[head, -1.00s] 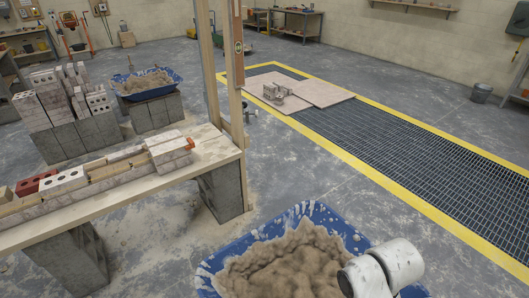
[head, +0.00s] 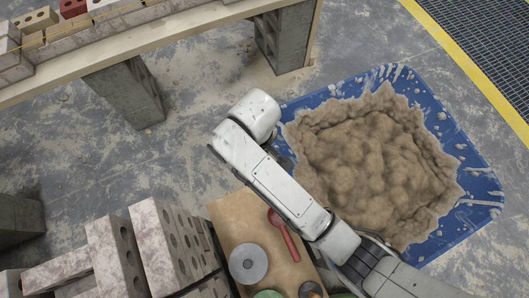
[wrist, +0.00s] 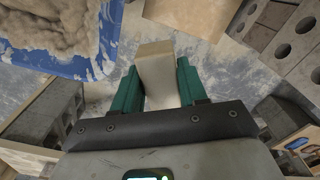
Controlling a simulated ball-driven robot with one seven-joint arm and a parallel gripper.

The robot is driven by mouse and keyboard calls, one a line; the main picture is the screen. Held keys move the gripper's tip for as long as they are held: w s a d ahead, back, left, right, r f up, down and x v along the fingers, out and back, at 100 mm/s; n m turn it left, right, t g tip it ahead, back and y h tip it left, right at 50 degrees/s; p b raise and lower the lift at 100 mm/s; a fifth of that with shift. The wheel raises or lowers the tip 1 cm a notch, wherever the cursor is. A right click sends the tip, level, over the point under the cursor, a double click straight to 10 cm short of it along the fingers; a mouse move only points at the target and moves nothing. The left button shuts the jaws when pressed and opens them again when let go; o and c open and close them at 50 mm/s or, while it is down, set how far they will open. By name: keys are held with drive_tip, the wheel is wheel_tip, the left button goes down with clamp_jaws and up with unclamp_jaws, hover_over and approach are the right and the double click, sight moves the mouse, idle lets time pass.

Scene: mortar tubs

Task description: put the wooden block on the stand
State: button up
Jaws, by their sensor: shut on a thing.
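A pale wooden block (wrist: 157,72) is between the two green fingers of my gripper (wrist: 157,84) in the wrist view. The gripper is shut on it, with the block's far end sticking out past the fingertips. In the head view my arm crosses the middle, but the gripper and block are hidden there. I cannot tell for sure which thing is the stand. A plywood-topped surface (head: 232,222) with a red-handled tool and a grey disc on it is beside my arm; a plywood surface (wrist: 190,14) also shows beyond the block in the wrist view.
A blue tub (head: 484,190) of mortar (head: 370,150) stands right of my arm. A plank bench (head: 150,32) with bricks runs along the top left on concrete blocks (head: 122,90). Stacked hollow blocks (head: 165,245) fill the bottom left. Dusty floor (head: 195,120) is open between.

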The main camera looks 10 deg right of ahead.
drive_tip(key=s+a+f+n+b, duration=0.5)
drive_tip(key=s+a+f+b, duration=0.15)
drive_tip(key=f, duration=0.35)
drive_tip(key=n+b, duration=0.7)
approach(237, 227)
drive_tip(key=shift+f+b, duration=1.45)
drive_tip(key=shift+f, duration=1.75)
drive_tip(key=shift+f, duration=0.2)
drive_tip(key=o, duration=1)
drive_tip(key=shift+o, duration=0.2)
drive_tip(key=shift+r, duration=0.1)
